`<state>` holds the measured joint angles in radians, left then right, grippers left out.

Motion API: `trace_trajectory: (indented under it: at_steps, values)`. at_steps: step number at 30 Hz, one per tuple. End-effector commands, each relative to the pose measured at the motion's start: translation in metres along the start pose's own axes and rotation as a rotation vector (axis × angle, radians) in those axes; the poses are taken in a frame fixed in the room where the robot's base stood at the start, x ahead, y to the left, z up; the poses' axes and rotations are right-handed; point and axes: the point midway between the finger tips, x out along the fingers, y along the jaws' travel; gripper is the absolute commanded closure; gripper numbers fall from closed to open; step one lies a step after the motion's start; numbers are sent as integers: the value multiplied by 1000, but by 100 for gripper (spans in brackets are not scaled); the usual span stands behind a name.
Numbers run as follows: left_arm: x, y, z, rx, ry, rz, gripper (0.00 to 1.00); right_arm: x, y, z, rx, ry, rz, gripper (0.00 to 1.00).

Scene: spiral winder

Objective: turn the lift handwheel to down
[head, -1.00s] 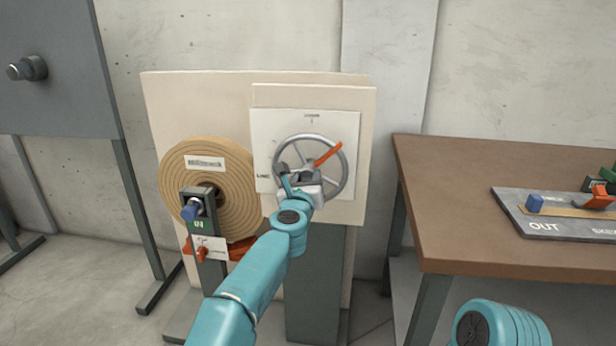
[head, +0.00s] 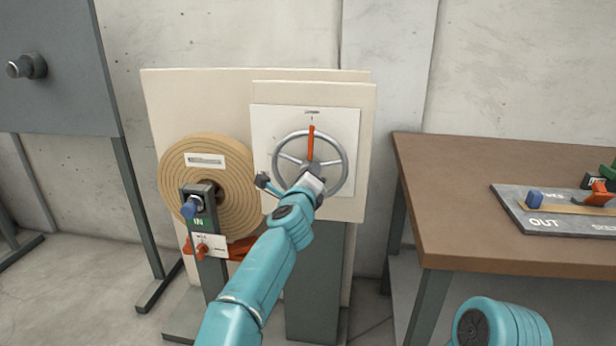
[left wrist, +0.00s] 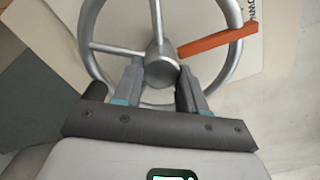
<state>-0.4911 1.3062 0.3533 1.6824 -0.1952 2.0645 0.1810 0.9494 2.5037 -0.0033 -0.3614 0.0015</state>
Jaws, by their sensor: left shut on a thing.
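The lift handwheel (head: 343,155) is a grey spoked wheel on a white panel. Its orange pointer (head: 311,143) stands upright, with its tip just below a small mark at the panel's top; the lettering there is too small to read. My left gripper (head: 314,181) is at the lower middle of the wheel. In the left wrist view, the fingers of my left gripper (left wrist: 160,80) are on either side of the handwheel's hub (left wrist: 161,69), shut on the wheel's middle. The orange pointer (left wrist: 217,40) extends from the hub toward the right there. My right gripper is out of view.
A brown table (head: 440,235) at right bears a grey board (head: 560,222). A dark panel (head: 60,85) stands far left.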

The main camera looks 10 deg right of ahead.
Motion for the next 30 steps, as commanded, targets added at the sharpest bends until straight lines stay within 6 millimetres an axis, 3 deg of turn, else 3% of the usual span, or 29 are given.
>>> trace_trajectory:
  at_steps: [17, 18, 20, 30]
  values:
    - [-1, -4, 4, -40, -6, -7, 100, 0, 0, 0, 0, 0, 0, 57]
    - [-1, -4, 4, -40, -6, -7, 56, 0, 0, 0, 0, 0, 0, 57]
    - [-1, -4, 4, -40, -5, -7, 37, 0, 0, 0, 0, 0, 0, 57]
    - [-1, -1, 1, -38, -3, -3, 34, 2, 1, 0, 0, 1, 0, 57]
